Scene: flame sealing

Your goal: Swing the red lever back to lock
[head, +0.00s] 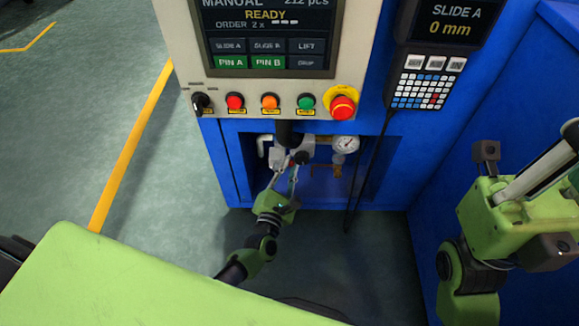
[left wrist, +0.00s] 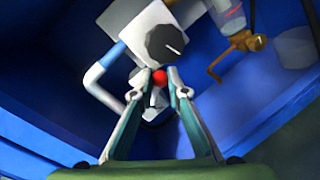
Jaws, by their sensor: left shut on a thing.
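My left gripper (head: 287,174) reaches into the recess under the control panel, at the white and dark fitting there. In the left wrist view its two fingers (left wrist: 159,97) are closed in on a small handle part. The red end of the lever (left wrist: 159,78) shows at the fingertips, below a white block with a dark round cap (left wrist: 168,45). The rest of the lever is hidden by the fingers and the block.
A pressure gauge (head: 345,143) and a brass pipe (left wrist: 238,48) are in the blue recess. Above is the panel with coloured buttons and a red emergency stop (head: 342,107). A dark cable (head: 369,180) hangs at the recess's right. Blue walls enclose the recess closely.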

